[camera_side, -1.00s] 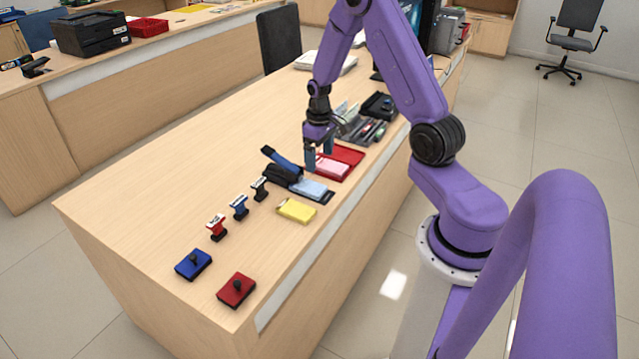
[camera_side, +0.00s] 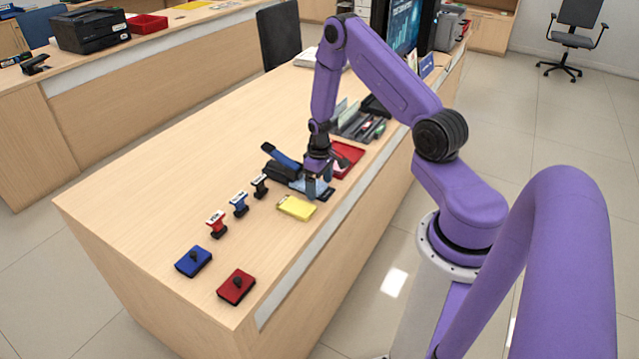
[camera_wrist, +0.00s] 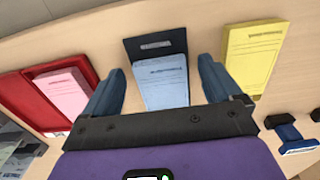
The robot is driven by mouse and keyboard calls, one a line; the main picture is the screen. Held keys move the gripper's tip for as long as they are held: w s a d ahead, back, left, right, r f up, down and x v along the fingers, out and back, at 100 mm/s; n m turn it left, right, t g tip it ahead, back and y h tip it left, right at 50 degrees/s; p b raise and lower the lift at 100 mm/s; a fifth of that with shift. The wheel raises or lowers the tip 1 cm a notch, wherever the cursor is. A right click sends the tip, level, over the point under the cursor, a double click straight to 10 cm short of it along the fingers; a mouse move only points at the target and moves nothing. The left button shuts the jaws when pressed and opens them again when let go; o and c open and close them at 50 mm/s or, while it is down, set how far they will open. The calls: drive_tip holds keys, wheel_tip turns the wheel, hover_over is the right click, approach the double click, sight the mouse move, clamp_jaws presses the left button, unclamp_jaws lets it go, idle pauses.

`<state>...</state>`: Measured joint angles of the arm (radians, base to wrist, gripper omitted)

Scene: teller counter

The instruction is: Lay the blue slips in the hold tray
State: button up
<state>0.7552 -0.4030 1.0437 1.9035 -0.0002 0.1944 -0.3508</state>
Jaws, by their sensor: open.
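The blue slips (camera_wrist: 162,86) form a light-blue pad with a printed heading. They lie over a dark flat tray (camera_wrist: 134,47) with a small label that I cannot read. I cannot tell whether this is the hold tray. My gripper (camera_wrist: 160,72) is open and empty, with one finger on either side of the blue slips in the wrist view. In the side view, my gripper (camera_side: 319,183) is low over the slips and hides most of them. I cannot tell whether the fingers touch anything.
Pink slips (camera_wrist: 63,96) lie in a red tray (camera_wrist: 24,98) to the left. A yellow pad (camera_wrist: 253,55) is close to the right finger. Stamps (camera_side: 239,205), a black-and-blue stapler-like device (camera_side: 281,160) and an organizer (camera_side: 358,124) stand nearby.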

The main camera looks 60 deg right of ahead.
sight(330, 195)
drive_tip(key=c, duration=1.2)
drive_tip(key=shift+s, duration=1.75)
drive_tip(key=o, duration=1.2)
wheel_tip(330, 195, up, 18)
drive_tip(key=shift+f, duration=0.25)
